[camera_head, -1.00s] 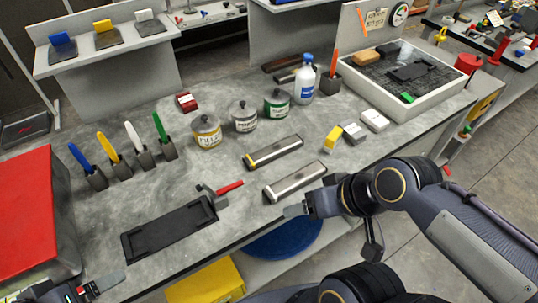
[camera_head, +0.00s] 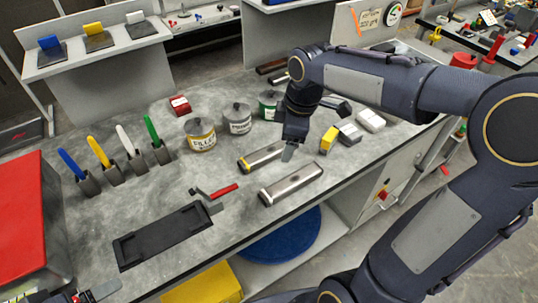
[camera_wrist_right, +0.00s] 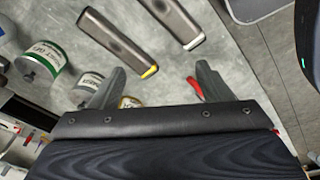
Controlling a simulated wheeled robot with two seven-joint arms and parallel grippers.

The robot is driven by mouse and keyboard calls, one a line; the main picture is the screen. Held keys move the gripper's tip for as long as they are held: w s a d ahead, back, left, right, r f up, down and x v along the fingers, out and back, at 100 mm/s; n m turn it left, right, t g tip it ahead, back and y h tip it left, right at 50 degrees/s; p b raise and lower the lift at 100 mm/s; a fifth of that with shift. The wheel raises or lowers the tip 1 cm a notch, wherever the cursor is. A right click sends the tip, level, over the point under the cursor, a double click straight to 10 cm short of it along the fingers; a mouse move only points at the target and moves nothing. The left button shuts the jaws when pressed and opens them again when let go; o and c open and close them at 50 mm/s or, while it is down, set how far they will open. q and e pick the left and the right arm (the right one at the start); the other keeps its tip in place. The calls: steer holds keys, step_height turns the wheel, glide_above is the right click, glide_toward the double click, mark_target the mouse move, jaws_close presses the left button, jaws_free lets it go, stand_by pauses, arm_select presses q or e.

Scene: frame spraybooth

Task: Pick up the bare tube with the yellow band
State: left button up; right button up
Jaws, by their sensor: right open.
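The bare metal tube with the yellow band (camera_head: 262,157) lies on the grey bench, its band at the left end. In the right wrist view this tube (camera_wrist_right: 120,42) lies past the fingertips, its yellow end lying between the fingers' directions. A second bare tube (camera_head: 292,183) without a visible yellow band lies in front of it, roughly parallel; it also shows in the right wrist view (camera_wrist_right: 178,20). My right gripper (camera_head: 290,150) is open and empty above the bench, hiding the banded tube's right end. My left gripper (camera_head: 98,293) is at the lower left edge, mostly cut off.
Several lidded cans (camera_head: 200,135) stand behind the tubes. A red-handled tool (camera_head: 222,191) and a black tray (camera_head: 163,237) lie to the left. A yellow block (camera_head: 328,139) and pale blocks (camera_head: 370,120) sit to the right. Bare bench shows around the tubes.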

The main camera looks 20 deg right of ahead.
mark_target(269, 150)
steer(key=w+f+n, duration=0.2)
steer(key=w, duration=0.1)
steer(key=w+f+n+g, duration=0.1)
steer(key=w+f+n, duration=0.2)
steer(key=w, duration=0.1)
steer(key=w+f+n+g+h, duration=0.1)
steer(key=w+f+n, duration=0.1)
steer(key=w+f, duration=0.1)
steer(key=shift+w+d+f+b, duration=0.1)
steer(key=shift+w+f+b, duration=0.2)
steer(key=shift+w, duration=0.45)
steer(key=shift+w+f+n, duration=0.2)
steer(key=shift+f+n, duration=0.1)
steer(key=shift+n, duration=0.1)
steer(key=f, duration=0.2)
steer(key=f+p, duration=0.1)
steer(key=f, duration=0.4)
steer(key=shift+w+d+f, duration=0.25)
steer(key=shift+c, duration=0.4)
steer(key=c, duration=1)
steer(key=shift+c, duration=0.5)
steer(key=shift+r, duration=0.15)
